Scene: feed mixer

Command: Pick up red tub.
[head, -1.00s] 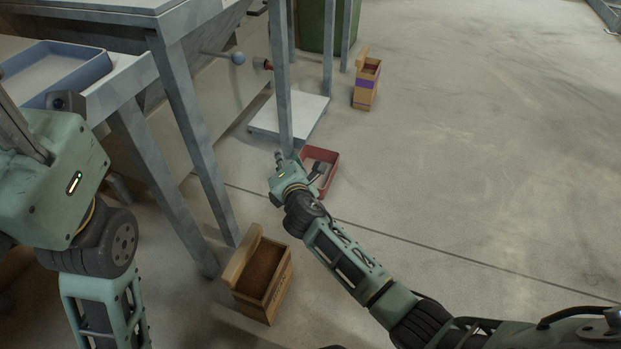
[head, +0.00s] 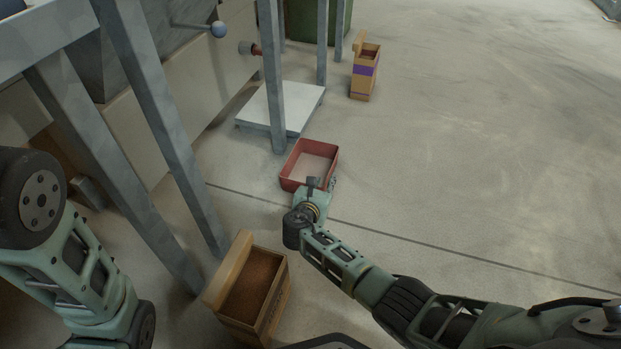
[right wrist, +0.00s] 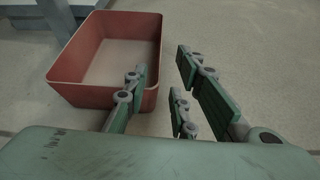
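The red tub (head: 293,184) is an open rectangular tray on the concrete floor, near a grey steel leg, and looks empty. My right gripper (head: 320,184) is at its near right corner. In the right wrist view the tub (right wrist: 80,95) fills the upper left. There the right gripper (right wrist: 165,78) is open with nothing held. One finger overlaps the tub's near right corner in the picture, and the other fingers are to the right of the tub. I cannot tell whether the tub wall lies between them. My left gripper is out of view; only its arm shows.
A white platform (head: 262,110) lies behind the tub beside the steel leg (head: 271,80). A wooden box (head: 245,290) with brown contents stands at the front, and another box (head: 364,78) stands farther back. The floor on the right is clear.

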